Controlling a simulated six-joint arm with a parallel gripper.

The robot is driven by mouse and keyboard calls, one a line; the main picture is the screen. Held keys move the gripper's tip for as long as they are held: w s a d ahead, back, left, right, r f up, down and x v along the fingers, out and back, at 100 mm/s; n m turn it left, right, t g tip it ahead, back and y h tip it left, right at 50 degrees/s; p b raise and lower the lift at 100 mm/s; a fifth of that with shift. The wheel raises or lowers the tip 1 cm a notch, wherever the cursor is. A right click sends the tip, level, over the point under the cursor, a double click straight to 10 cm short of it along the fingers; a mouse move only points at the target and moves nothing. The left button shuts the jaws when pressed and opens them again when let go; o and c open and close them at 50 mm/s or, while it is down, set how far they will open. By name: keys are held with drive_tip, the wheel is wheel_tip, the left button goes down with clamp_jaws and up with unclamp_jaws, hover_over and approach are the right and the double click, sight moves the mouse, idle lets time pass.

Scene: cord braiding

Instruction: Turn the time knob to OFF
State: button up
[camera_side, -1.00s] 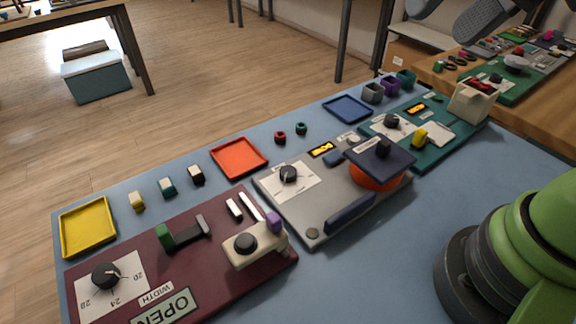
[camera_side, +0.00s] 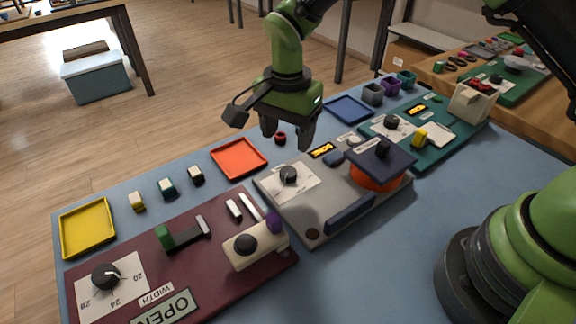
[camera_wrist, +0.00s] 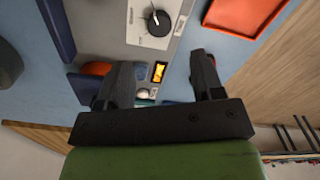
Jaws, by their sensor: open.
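The grey panel (camera_side: 328,217) in the middle of the table has a black round knob (camera_side: 289,174) on a white dial plate. Its dial marks are too small to read, so I cannot confirm that it is the time knob. The knob also shows at the top of the wrist view (camera_wrist: 158,23). My gripper (camera_side: 287,138) is open and empty above the back edge of the grey panel, apart from the knob. In the wrist view its fingers (camera_wrist: 160,80) are spread, with the knob beyond them.
A maroon panel (camera_side: 200,270) with a WIDTH knob (camera_side: 106,275) stands left. A teal panel (camera_side: 436,155) has another knob (camera_side: 391,121). An orange-red tray (camera_side: 239,157) lies behind.

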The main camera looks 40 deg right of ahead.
sight(288, 172)
wheel_tip(288, 172, down, 9)
drive_tip(key=shift+r, duration=0.2)
drive_tip(key=c, duration=0.9)
